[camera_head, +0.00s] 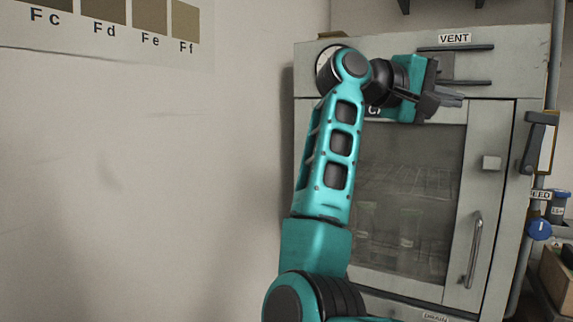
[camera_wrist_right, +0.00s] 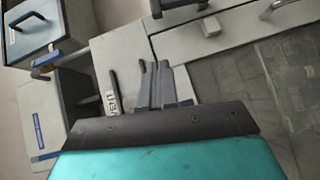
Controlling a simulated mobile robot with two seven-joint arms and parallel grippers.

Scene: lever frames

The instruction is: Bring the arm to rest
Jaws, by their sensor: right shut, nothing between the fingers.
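My right arm (camera_head: 335,150) is teal and black and reaches up in front of a grey cabinet (camera_head: 545,65) in the head view. My right gripper (camera_head: 450,98) is near the cabinet's upper front, below the VENT label (camera_head: 454,38). Its fingers are together with nothing between them. In the wrist view the gripper fingers (camera_wrist_right: 160,80) show close together, beside the VENT label (camera_wrist_right: 111,101). I cannot tell whether the fingers touch the cabinet. My left gripper is not in view.
The cabinet has a glass door (camera_head: 405,190) with a vertical handle (camera_head: 472,250). The wrist view also shows a box with a black handle (camera_wrist_right: 28,20).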

